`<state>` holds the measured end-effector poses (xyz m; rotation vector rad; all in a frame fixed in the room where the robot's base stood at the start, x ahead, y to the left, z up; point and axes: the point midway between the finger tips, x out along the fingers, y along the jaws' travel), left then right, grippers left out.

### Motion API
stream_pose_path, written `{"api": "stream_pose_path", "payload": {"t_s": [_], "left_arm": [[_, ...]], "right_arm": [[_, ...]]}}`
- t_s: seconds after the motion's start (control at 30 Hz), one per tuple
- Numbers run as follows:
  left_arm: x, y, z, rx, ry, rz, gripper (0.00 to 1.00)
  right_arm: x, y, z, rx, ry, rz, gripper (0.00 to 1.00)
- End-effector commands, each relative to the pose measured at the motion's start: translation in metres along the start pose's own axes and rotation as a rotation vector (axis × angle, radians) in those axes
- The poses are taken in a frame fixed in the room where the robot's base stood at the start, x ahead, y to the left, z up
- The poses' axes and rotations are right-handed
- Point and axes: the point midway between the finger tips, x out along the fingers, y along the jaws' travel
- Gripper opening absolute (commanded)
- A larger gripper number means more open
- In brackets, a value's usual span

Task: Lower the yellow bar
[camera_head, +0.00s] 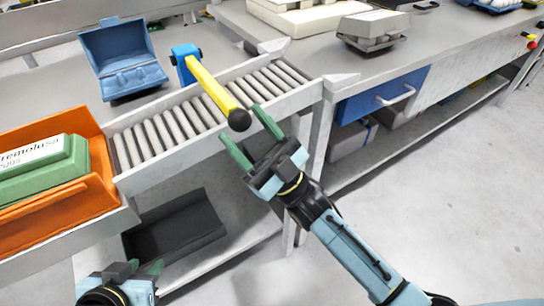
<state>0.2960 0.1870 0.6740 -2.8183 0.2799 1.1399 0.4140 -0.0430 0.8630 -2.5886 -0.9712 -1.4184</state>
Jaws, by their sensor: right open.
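The yellow bar (212,88) reaches out from a blue mount (186,64) behind the roller conveyor (170,125). It slants toward the front right above the rollers and ends in a black knob (239,120). My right gripper (246,130) is open, its two green fingers pointing at the knob, one on each side of it in the picture. I cannot tell whether they touch it. My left gripper (139,268) is low at the bottom left, far from the bar; its fingers show only in part, and I cannot tell how far apart they are.
An orange crate (100,150) with a green egg carton (45,170) stands left of the conveyor. An open blue carton (120,60) lies behind it. A grey carton (373,30) sits on the right-hand table. A black tray (175,228) lies on the lower shelf.

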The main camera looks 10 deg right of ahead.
Motion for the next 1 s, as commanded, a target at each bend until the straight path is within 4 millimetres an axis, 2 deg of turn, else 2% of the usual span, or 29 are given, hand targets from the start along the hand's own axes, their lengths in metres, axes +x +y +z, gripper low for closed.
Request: {"api": "stream_pose_path", "payload": {"t_s": [0.1, 0.3, 0.5, 0.67, 1.0], "left_arm": [[-0.003, -0.003, 0.010, -0.002, -0.054, -0.006, 0.36], [-0.004, -0.004, 0.019, -0.004, -0.105, -0.010, 0.36], [-0.005, -0.004, 0.022, -0.004, -0.119, -0.011, 0.36], [-0.005, -0.004, 0.022, -0.004, -0.120, -0.011, 0.36], [-0.005, -0.004, 0.022, -0.004, -0.120, -0.011, 0.36]], "right_arm": [[-0.029, 0.000, 0.001, 0.000, -0.009, -0.001, 0.56], [-0.073, -0.001, 0.001, 0.001, -0.008, 0.000, 0.56], [-0.101, -0.001, 0.001, 0.000, -0.006, -0.001, 0.56], [-0.109, -0.001, 0.001, 0.000, -0.004, -0.001, 0.56], [-0.109, -0.001, 0.001, 0.000, -0.003, -0.001, 0.56]]}}
